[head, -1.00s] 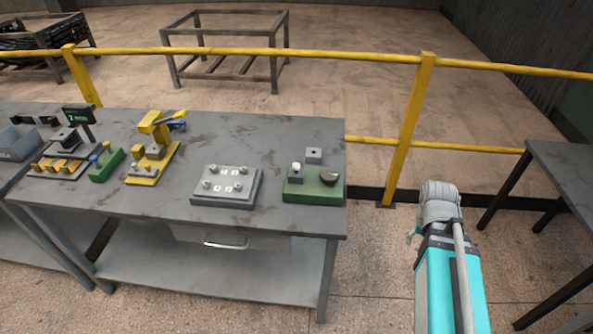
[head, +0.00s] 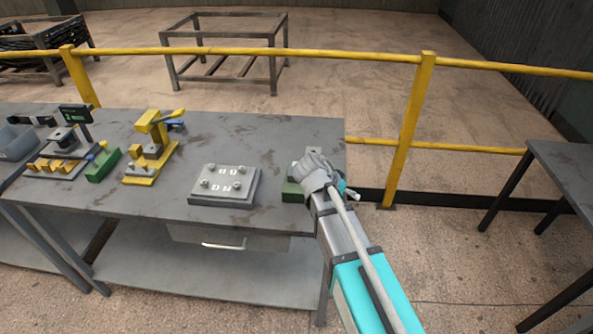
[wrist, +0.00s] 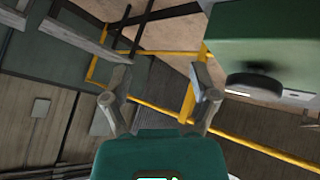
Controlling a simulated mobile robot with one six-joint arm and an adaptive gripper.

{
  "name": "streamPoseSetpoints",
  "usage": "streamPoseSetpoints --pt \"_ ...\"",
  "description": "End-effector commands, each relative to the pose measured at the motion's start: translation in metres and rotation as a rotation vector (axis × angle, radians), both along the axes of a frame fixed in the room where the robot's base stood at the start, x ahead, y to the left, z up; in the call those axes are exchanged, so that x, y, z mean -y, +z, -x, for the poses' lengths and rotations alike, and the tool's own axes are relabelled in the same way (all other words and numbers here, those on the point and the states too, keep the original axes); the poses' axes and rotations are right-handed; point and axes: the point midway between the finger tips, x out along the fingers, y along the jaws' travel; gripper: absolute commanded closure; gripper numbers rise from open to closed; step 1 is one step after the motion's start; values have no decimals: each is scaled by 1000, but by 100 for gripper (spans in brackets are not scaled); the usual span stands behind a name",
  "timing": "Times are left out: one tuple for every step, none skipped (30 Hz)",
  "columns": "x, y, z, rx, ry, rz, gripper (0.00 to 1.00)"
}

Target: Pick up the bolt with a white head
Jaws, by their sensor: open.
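The green fixture (head: 293,190) at the right end of the bench is mostly covered by my arm in the head view. The bolt with a white head cannot be made out now; a small white-topped piece stood on a block of this fixture a second ago. The wrist view shows a green body (wrist: 265,30) at upper right with a dark round knob (wrist: 255,85) beside it. My gripper (wrist: 160,85) is open, its two fingers apart with nothing between them. In the head view my wrist is over or in front of the fixture; its fingers are hidden there.
A grey plate (head: 223,200) with several bolts sits left of the fixture on the bench (head: 150,200). A yellow clamp fixture (head: 140,178) stands farther left. A yellow rail (head: 405,130) runs behind. Another table (head: 565,165) is at right; floor lies between.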

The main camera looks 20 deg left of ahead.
Motion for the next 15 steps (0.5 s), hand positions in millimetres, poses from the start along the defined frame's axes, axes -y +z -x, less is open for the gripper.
streamPoseSetpoints --pt "-21 1 -2 41 6 6 24" --pt "-31 3 -2 67 7 7 24" --pt "-44 6 -2 102 7 10 24" --pt "-55 8 -2 129 8 11 24" --pt "-64 10 -1 156 8 11 24" --pt "-79 13 0 191 11 10 24" --pt "-89 15 1 219 13 8 24" --pt "-99 17 3 246 16 6 24" --pt "-114 20 5 282 20 2 24" --pt "-124 22 7 310 22 -1 24" --pt "-135 25 9 337 27 -7 24" --pt "-149 28 12 372 31 -14 24" --pt "-159 30 14 399 36 -21 24" --pt "-168 32 17 424 38 -27 24" --pt "-181 35 20 454 44 -36 24"
